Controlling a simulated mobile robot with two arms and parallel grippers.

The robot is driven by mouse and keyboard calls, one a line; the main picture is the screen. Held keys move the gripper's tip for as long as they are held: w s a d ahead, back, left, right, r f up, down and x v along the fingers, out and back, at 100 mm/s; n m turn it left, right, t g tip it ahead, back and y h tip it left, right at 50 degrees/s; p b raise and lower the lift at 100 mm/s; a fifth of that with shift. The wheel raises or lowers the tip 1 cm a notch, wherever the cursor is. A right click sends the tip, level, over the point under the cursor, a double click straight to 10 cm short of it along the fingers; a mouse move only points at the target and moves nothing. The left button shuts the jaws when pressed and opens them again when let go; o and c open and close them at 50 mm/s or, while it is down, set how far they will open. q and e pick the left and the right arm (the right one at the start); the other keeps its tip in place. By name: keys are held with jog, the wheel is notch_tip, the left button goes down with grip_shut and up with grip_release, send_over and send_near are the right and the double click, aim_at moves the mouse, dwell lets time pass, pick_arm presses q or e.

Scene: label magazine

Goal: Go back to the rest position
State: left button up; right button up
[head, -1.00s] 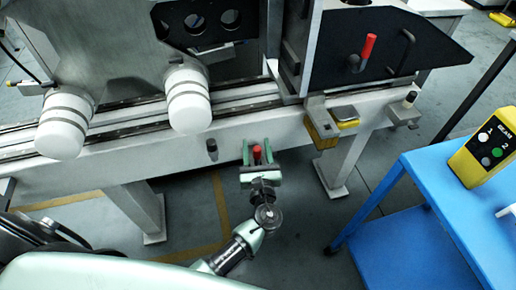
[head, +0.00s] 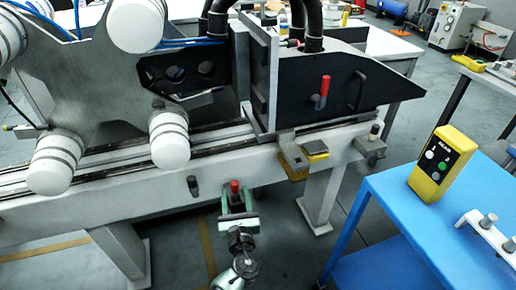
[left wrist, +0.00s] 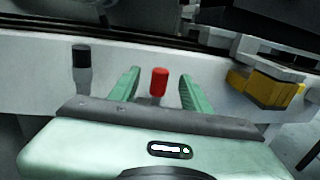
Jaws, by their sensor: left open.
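My left gripper (head: 236,198) is in front of the white machine beam in the head view. Its two green fingers are apart. A small red knob (head: 235,186) shows between the fingertips. In the left wrist view the red knob (left wrist: 159,82) stands between the open fingers (left wrist: 159,88), with a gap on each side. I cannot tell how deep it sits between them. My right gripper is not in view.
The white machine beam (head: 100,206) runs across the front. A black knob (head: 193,185) is left of my gripper, a yellow block (head: 293,162) to its right. A blue table (head: 385,215) with a yellow button box (head: 441,165) stands at the right.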

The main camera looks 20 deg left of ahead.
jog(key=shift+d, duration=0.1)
pick_arm(q)
jog(key=s+a+f+n+g+h+p, duration=0.1)
jog(key=s+f+n+g, duration=0.2)
jog(key=s+f, duration=0.5)
jog(key=s+f+n+g+h, duration=0.2)
jog(key=s+f+n+g, duration=0.15)
jog(key=f, duration=0.75)
jog(key=s+a+f+n+g+h+p, duration=0.1)
jog(key=s+f+n+g, duration=0.3)
jog(key=f, duration=0.6)
jog(key=s+f+n+g+h, duration=0.1)
jog(key=s+f+n, duration=0.3)
jog(key=s, duration=0.7)
jog(key=s+f+n+g+h+p, duration=0.1)
jog(key=s+f+n, duration=0.3)
jog(key=s+n, duration=0.4)
jog(key=s+f+n+g+h+p, duration=0.1)
jog(key=s+f+n+g, duration=0.2)
jog(key=s, duration=1.1)
jog(key=f+n, duration=0.1)
jog(key=n, duration=0.2)
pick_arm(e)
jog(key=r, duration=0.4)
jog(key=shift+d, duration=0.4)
